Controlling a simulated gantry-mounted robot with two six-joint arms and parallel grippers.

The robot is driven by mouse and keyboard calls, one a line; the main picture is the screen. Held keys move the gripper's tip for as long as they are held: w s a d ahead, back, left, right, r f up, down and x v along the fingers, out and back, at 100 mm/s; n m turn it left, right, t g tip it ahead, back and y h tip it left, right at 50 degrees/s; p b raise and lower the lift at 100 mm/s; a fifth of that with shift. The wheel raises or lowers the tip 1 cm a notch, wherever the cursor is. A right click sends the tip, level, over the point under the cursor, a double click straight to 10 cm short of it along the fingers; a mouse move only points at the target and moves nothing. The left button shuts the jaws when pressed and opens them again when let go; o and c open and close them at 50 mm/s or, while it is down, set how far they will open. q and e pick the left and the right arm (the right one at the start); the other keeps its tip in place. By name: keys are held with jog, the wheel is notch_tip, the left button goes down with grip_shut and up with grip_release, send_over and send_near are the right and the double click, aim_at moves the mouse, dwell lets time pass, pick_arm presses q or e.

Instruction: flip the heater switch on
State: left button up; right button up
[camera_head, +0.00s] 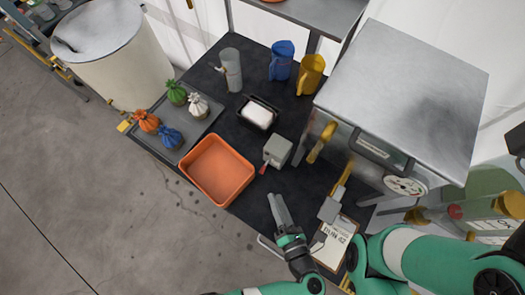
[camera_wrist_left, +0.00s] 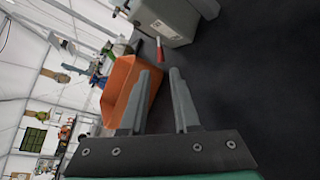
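A small grey box (camera_head: 277,151) with a red lever (camera_head: 264,170) stands on the dark table; it looks like the heater switch. In the left wrist view the box (camera_wrist_left: 172,20) is at the top, and its red lever (camera_wrist_left: 160,51) hangs beyond the fingertips. My left gripper (camera_head: 278,202) is over the table's front part, nearer than the box and apart from it. In the left wrist view the two fingers (camera_wrist_left: 160,75) stand apart with nothing between them. My right arm shows at the lower right, but I cannot make out its gripper.
An orange bin (camera_head: 218,169) stands left of the box, and a black tray (camera_head: 258,113) with a white block lies behind it. A large metal cabinet (camera_head: 405,85) with a dial and yellow handles stands to the right. A clipboard (camera_head: 335,242) lies at the front right.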

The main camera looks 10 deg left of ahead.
aim_at(264, 170)
pick_arm(q)
jog(key=shift+w+a+f, duration=0.1)
jog(key=shift+w+f, duration=0.05)
jog(key=shift+f, duration=0.05)
jog(key=b+x, duration=0.1)
jog(key=x, duration=0.9)
jog(key=shift+w+a, duration=0.15)
jog(key=shift+w, duration=0.15)
grip_shut()
jog(key=shift+r, duration=0.1)
